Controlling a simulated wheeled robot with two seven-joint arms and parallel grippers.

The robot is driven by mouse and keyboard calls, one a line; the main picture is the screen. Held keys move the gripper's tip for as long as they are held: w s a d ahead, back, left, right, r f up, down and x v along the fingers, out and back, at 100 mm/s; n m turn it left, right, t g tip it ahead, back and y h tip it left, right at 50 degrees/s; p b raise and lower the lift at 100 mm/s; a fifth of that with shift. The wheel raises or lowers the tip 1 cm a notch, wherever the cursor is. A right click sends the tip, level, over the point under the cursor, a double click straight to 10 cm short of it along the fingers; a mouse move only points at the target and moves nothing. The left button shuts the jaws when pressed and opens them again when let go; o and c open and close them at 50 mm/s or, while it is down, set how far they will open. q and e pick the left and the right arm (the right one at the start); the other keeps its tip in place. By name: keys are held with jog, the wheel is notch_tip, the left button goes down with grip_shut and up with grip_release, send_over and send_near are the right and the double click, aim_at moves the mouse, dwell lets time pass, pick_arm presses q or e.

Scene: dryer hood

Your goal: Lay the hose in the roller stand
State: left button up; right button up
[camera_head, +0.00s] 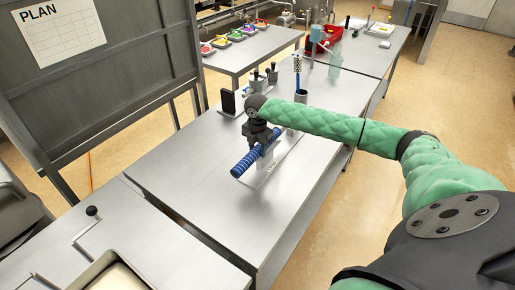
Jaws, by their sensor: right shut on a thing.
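The blue ribbed hose (245,165) lies slantwise above the middle of the steel table, its near end pointing to the lower left. My right gripper (262,143) is above it, fingers down, shut on the hose; its far part is partly hidden by my gripper and green-sleeved arm. The roller stand (266,174) shows as a pale base plate with a light upright just below the hose. My gripper and the hose cover its rollers, so I cannot tell whether the hose rests in them. My left gripper is not in view.
Behind my gripper stand a dark upright block (228,102), small metal fittings (256,82) and a cup with a blue-handled brush (299,95). A red bin (325,38) sits on the far table. The table's near left part is clear.

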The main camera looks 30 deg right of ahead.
jog(key=shift+f, duration=0.4)
jog(key=o, duration=0.9)
jog(key=shift+c, duration=0.2)
jog(key=shift+o, duration=0.8)
jog(key=shift+o, duration=0.2)
jog(key=o, duration=0.5)
